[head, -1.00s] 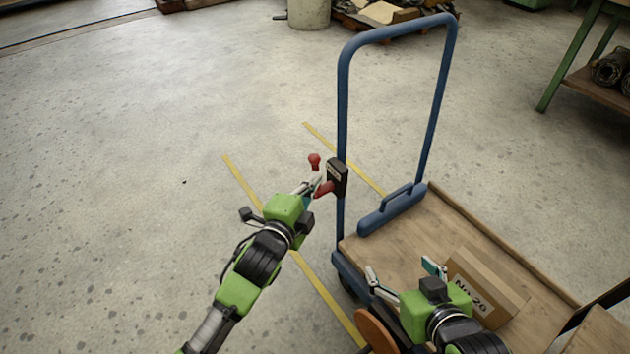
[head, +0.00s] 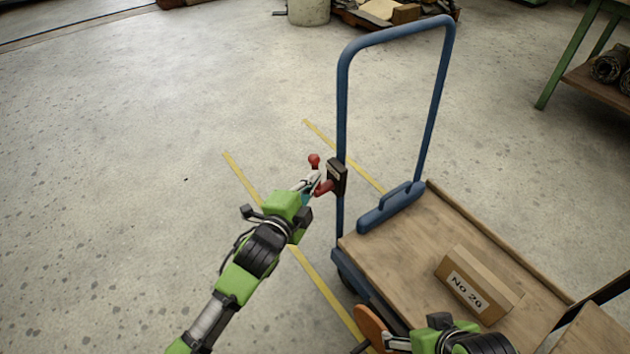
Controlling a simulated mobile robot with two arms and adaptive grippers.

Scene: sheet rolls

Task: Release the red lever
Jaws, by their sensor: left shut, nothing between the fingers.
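The red lever (head: 325,187) sticks out to the left from a dark box on the left upright of a blue cart handle. A red round knob (head: 314,160) shows just above it. My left gripper (head: 311,184) is at the lever, its fingertips close beside the red part, shut with nothing between the fingers. Whether the fingertips touch the lever is too small to tell. My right gripper (head: 395,342) is low over the front left of the cart, partly cut off by the bottom edge, and its fingers are not clear.
The blue handle (head: 344,110) rises at the deck's far left. Yellow floor lines (head: 315,280) run under the cart. The grey floor to the left is open. A green-legged shelf (head: 568,60) stands at the upper right.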

